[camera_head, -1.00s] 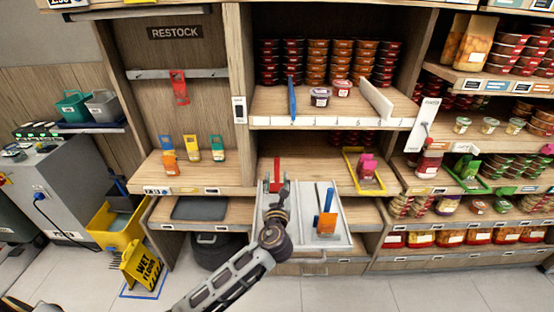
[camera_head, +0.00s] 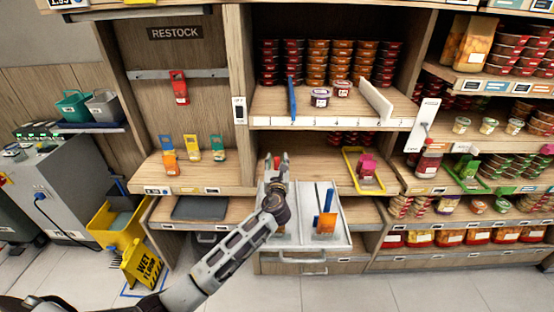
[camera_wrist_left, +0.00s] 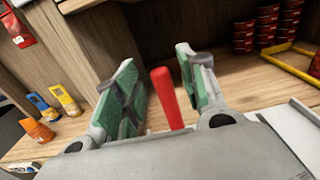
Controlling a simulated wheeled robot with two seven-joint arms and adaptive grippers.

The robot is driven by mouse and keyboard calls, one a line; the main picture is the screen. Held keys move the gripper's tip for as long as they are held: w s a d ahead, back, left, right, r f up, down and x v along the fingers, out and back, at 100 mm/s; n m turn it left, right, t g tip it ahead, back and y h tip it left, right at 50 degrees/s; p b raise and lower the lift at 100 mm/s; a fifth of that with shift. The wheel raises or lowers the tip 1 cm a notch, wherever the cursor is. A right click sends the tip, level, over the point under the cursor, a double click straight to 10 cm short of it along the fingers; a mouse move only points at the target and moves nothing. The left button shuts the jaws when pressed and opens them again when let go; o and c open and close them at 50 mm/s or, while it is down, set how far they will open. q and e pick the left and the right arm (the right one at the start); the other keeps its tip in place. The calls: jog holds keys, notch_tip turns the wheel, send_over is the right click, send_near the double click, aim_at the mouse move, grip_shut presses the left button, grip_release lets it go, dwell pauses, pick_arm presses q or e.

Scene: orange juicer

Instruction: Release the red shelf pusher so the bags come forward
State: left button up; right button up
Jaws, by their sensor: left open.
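The red shelf pusher (camera_wrist_left: 167,97) shows in the left wrist view as an upright red bar between my left gripper's green-padded fingers. My left gripper (camera_wrist_left: 160,88) is open around it, and I see no clear contact with either pad. In the head view my left gripper (camera_head: 276,161) is at the lower middle shelf and hides most of the pusher. A red pouch (camera_head: 180,88) hangs from the rail under the RESTOCK sign. I cannot tell which bags belong to the pusher. My right gripper is not in view.
A yellow tray (camera_head: 363,172) stands to the right on the shelf. Several small coloured packs (camera_head: 193,153) stand to the left. A wet-floor sign (camera_head: 142,265) is on the floor.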

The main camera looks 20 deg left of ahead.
pick_arm(q)
jog(key=shift+x, duration=1.05)
grip_shut()
